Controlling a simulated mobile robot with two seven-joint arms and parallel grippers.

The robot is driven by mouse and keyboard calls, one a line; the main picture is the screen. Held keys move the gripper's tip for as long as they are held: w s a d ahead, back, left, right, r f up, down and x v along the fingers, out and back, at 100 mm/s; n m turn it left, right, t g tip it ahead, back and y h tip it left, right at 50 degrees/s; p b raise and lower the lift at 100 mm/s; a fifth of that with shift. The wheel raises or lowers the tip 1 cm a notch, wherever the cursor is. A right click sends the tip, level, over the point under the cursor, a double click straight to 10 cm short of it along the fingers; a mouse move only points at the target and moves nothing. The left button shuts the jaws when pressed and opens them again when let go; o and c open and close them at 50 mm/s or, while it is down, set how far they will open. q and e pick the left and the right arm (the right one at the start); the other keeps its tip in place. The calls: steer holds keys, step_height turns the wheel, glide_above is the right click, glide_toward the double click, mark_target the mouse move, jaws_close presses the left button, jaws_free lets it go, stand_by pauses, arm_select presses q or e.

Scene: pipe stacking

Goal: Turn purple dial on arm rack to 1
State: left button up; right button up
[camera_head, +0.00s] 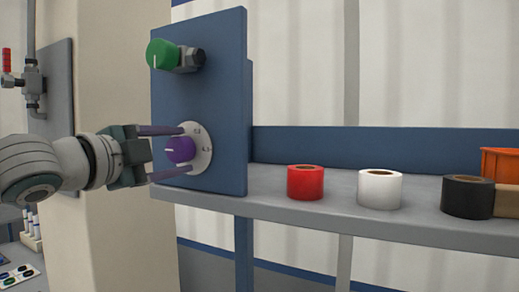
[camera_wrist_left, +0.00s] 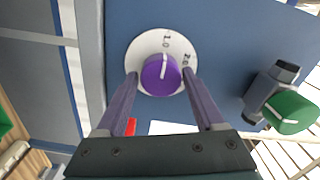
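The purple dial (camera_head: 180,149) sits on a round white plate (camera_head: 202,135) fixed to the blue panel (camera_head: 220,100). In the left wrist view the purple dial (camera_wrist_left: 161,75) has a white line pointing up, roughly toward a "1.0" mark; a second mark, seemingly "2.0", is to its right. My left gripper (camera_head: 181,150) is open, with one purple finger on each side of the dial. In the wrist view the fingers of this gripper (camera_wrist_left: 160,78) flank the dial with small gaps; contact is not clear. My right gripper is not in view.
A green dial (camera_head: 162,54) on a grey fitting is above the purple one. On the grey shelf (camera_head: 330,215) to the right stand a red roll (camera_head: 305,183), a white roll (camera_head: 379,189), a black roll (camera_head: 467,197) and an orange bin (camera_head: 502,163). A beige pillar (camera_head: 105,80) is behind my arm.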

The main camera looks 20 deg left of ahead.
arm_select(q)
steer(key=shift+o, duration=1.1)
steer(key=shift+s+f+b, duration=0.1)
steer(key=shift+s+b, duration=0.2)
steer(key=s+b, duration=0.5)
steer(key=s, duration=0.4)
steer(key=shift+s+a, duration=0.15)
steer(key=shift+a, duration=0.2)
